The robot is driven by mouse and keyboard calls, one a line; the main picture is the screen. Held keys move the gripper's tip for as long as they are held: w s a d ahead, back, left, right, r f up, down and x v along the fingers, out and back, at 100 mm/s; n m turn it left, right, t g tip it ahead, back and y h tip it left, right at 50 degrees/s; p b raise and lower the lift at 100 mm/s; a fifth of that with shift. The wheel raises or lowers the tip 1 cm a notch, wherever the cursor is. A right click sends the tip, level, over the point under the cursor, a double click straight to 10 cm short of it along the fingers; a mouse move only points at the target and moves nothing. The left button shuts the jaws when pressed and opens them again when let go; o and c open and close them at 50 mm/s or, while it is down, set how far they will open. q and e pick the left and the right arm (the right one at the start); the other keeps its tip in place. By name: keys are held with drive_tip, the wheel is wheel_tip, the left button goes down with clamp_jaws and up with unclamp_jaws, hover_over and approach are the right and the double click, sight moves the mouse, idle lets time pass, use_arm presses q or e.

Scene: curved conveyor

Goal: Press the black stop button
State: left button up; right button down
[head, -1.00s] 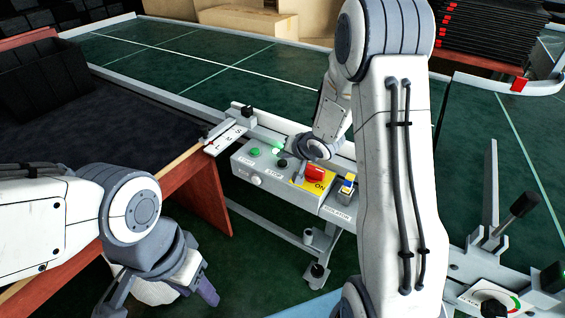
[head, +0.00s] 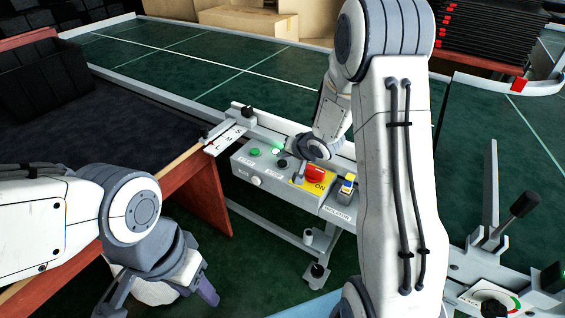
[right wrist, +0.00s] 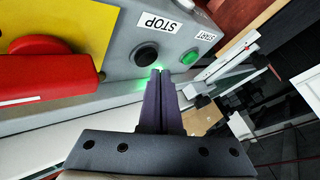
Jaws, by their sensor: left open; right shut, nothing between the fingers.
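The black stop button (head: 282,163) sits on the grey control box (head: 245,173), beside a green start button (head: 255,152). In the right wrist view the black button (right wrist: 146,54) is just beyond my closed fingertips, under the STOP label (right wrist: 158,23). My right gripper (right wrist: 160,72) is shut and empty, its tips very close to the button; I cannot tell whether they touch it. In the head view my right wrist partly hides the gripper beside the box. My left gripper (head: 205,292) is open and empty, low at the left, away from the box.
A red switch (head: 314,174) on a yellow plate is right of the stop button; it looms at left in the wrist view (right wrist: 45,65). A wooden-edged table (head: 205,190) stands left.

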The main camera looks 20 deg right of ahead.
sight(284, 165)
idle(0.4)
drive_tip(key=shift+f, duration=0.4)
drive_tip(key=shift+f, duration=0.45)
idle(0.5)
idle(0.3)
drive_tip(key=shift+r+p, duration=0.85)
drive_tip(key=shift+r, duration=0.05)
wheel_tip(284, 165, up, 5)
drive_tip(key=p, duration=0.5)
drive_tip(key=shift+p, duration=0.4)
